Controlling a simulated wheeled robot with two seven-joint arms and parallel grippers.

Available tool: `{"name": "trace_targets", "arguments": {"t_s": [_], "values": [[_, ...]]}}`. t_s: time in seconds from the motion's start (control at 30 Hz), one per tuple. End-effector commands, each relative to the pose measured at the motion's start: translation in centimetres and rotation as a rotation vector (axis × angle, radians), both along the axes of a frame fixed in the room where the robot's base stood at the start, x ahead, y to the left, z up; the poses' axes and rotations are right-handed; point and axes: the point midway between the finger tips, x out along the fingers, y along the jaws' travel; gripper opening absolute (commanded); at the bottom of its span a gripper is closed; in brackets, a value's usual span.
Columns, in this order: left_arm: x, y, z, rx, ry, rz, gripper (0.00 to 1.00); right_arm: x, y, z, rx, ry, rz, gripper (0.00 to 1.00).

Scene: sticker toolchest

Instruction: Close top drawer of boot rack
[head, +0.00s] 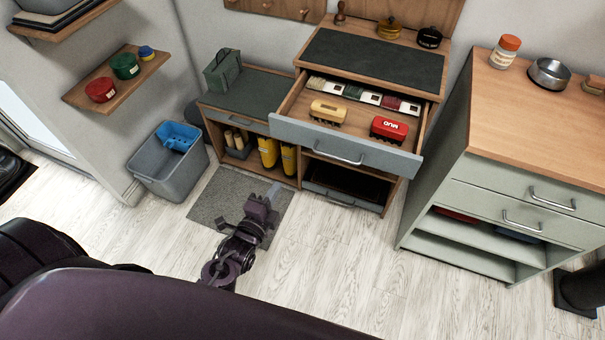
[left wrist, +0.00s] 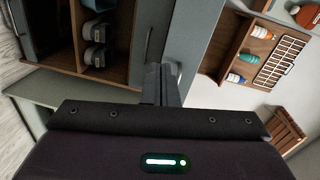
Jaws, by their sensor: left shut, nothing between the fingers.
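The boot rack (head: 283,117) is a wooden unit with dark grey tops against the back wall. Its top drawer (head: 335,142) is pulled well out, with a grey-blue front and a silver bar handle. Inside it lie a yellow brush, a red brush and several small packs. My left gripper (head: 264,204) is shut and empty. In the head view it shows over the grey floor mat, below and left of the drawer front, apart from it. In the left wrist view its closed fingers (left wrist: 162,84) point toward a grey-blue panel. My right gripper is not in view.
A lower tray (head: 342,197) sits under the drawer, and yellow boots (head: 268,152) stand in the left bay. A grey bin (head: 170,165) stands left of the rack. A green-grey cabinet (head: 500,190) stands to the right. The floor in front is clear.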

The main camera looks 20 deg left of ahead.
Motion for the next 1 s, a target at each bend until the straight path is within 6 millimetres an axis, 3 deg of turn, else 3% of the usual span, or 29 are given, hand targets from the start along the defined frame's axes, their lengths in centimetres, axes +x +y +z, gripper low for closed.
{"name": "trace_targets", "arguments": {"t_s": [0.1, 0.2, 0.37, 0.5, 0.8, 1.0], "values": [[0.7, 0.3, 2.8, 0.096, -0.101, -0.001, 0.0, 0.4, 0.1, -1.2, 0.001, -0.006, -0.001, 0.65], [1.2, 0.4, 3.9, 0.125, -0.129, -0.001, 0.0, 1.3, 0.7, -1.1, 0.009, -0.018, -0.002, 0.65], [3.2, 0.3, 4.2, 0.125, -0.13, 0.0, 0.0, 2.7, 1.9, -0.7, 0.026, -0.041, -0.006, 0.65], [6.1, 0.1, 4.2, 0.124, -0.13, 0.0, 0.0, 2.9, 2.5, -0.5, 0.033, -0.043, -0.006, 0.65], [12.2, -0.1, 4.1, 0.122, -0.127, -0.001, 0.0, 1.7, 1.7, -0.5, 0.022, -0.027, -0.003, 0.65], [14.3, -0.1, 4.0, 0.123, -0.125, -0.001, 0.0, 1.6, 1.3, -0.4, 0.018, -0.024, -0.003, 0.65]]}}
